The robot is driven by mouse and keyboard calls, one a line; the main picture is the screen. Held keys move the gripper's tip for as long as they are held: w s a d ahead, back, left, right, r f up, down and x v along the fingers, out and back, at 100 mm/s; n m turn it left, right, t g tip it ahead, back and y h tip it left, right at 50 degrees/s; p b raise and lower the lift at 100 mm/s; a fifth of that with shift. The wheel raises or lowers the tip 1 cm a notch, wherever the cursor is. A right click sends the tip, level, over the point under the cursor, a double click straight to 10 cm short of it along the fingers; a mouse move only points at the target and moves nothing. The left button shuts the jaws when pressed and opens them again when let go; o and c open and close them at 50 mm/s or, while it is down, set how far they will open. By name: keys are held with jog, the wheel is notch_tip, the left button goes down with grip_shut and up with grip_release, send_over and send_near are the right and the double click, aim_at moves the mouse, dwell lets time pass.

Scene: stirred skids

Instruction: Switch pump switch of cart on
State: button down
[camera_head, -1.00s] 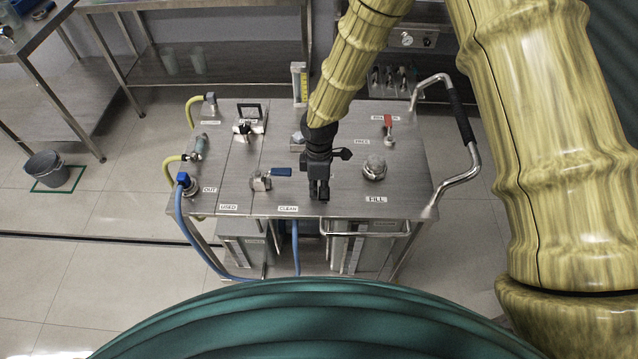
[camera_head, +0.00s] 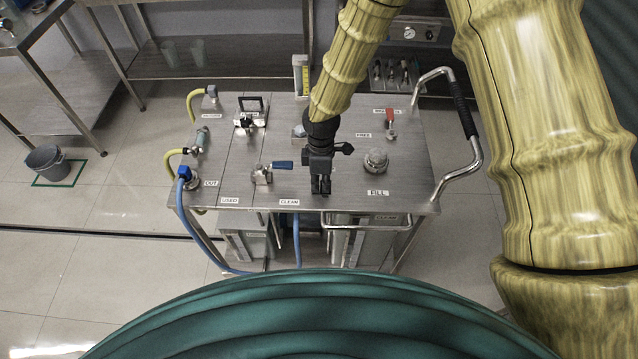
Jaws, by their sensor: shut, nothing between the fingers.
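The cart (camera_head: 225,185) is a steel bench with a flat top carrying valves, fittings and small labels. My gripper (camera_head: 320,190) points down over the middle front of the cart top, between the blue-handled valve (camera_head: 264,174) and the round fill cap (camera_head: 376,161). Its fingers are shut and empty; I cannot tell whether they touch the top. I cannot make out which part is the pump switch; my arm and gripper hide some of the top.
A red-handled valve (camera_head: 390,120) stands at the back right of the top. Blue and yellow hoses join the left end. A bent push handle (camera_head: 471,150) sticks out at the right. A steel table (camera_head: 200,66) stands behind, and a bucket (camera_head: 45,160) sits on the floor at left.

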jog(key=shift+w+r, duration=0.2)
jog(key=shift+w, duration=0.45)
jog(key=shift+r, duration=0.15)
jog(key=r+p, duration=0.3)
jog(key=r, duration=0.1)
jog(key=shift+s, duration=0.25)
jog(key=shift+r+b, duration=0.35)
jog(key=shift+r, duration=0.2)
notch_tip(320, 180, up, 8)
jog(key=r+b, duration=0.1)
jog(key=b, duration=0.2)
send_over(321, 188)
jog(key=s, duration=0.1)
jog(key=shift+s+a+f, duration=0.1)
jog(key=shift+f, duration=0.15)
